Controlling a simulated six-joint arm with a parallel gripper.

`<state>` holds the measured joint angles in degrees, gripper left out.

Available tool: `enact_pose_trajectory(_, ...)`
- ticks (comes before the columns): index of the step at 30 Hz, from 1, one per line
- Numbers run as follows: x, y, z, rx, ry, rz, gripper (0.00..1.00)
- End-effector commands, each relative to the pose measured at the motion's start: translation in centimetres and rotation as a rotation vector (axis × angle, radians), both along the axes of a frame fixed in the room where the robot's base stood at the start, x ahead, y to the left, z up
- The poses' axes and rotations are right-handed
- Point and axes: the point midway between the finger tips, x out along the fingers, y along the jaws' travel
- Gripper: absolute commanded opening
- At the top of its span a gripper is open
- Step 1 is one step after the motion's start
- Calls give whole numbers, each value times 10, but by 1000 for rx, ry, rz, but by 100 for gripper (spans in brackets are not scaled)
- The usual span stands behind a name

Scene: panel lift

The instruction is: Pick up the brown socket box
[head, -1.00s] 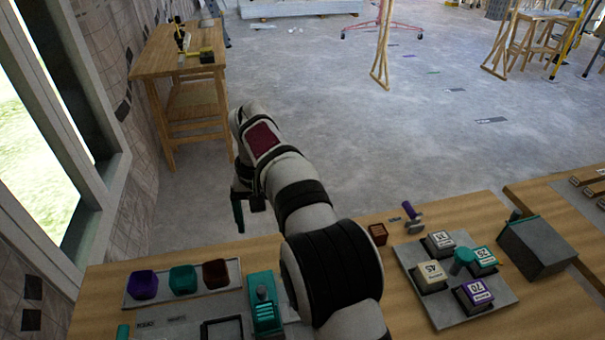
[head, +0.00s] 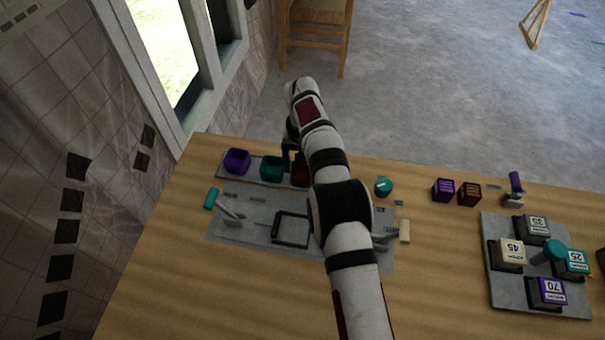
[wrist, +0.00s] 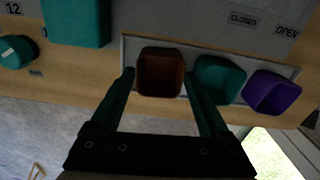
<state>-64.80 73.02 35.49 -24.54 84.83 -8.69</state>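The brown socket box (wrist: 160,72) sits in a tray at one end of a row with a teal box (wrist: 219,78) and a purple box (wrist: 272,92). In the head view the brown box (head: 299,174) is partly hidden by my arm. My gripper (wrist: 158,82) is open in the wrist view, with one finger on each side of the brown box. The fingertips look close to its sides; I cannot tell whether they touch or how far above the tray they are.
The grey tray (head: 229,176) stands at the table's far edge, behind a grey panel (head: 232,227) with levers. A teal knob (head: 383,187), purple and brown blocks, and a plate (head: 500,285) of numbered blocks are to the right. The front wooden tabletop (head: 200,290) is clear.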

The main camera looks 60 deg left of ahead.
Motion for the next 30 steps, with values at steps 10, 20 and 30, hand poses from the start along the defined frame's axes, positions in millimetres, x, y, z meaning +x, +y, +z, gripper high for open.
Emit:
enact_pose_trajectory(10, 0, 0, 0, 0, 0, 0, 17)
enact_pose_trajectory(20, 1, 0, 9, 2, -1, 1, 17)
enact_pose_trajectory(30, 19, -27, 62, 0, -1, -3, 17)
